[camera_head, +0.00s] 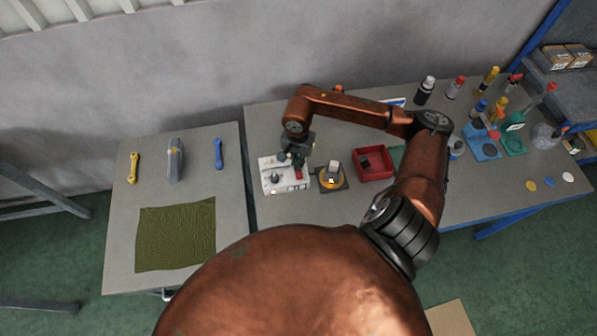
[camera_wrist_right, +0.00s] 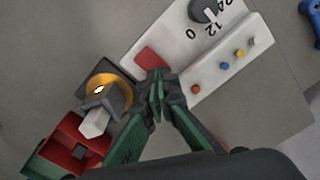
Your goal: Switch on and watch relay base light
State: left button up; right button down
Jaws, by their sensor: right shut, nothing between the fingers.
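A white power supply box (camera_head: 270,181) stands at the left end of the right bench. In the right wrist view it has a dark knob (camera_wrist_right: 203,10) with printed numbers, a red rocker switch (camera_wrist_right: 151,60) and several coloured sockets. The relay base (camera_head: 331,180) is right of the box, a dark square with a yellow-orange ring (camera_wrist_right: 121,93) and a grey-white block on it. A small bright white spot (camera_wrist_right: 99,89) shows within the ring. My right gripper (camera_wrist_right: 157,88) is shut and empty, its fingertips beside the red switch; contact is unclear. My left gripper is not in view.
A red bin (camera_head: 374,177) holding a dark part stands right of the relay base. Bottles and coloured holders crowd the bench's right side. The left table has a yellow wrench (camera_head: 133,168), a grey tool (camera_head: 175,160), a blue wrench (camera_head: 218,153) and a green mat (camera_head: 175,236).

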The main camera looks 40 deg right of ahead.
jog(key=shift+r+p, duration=0.85)
jog(key=shift+r, duration=2)
jog(key=shift+s, duration=0.1)
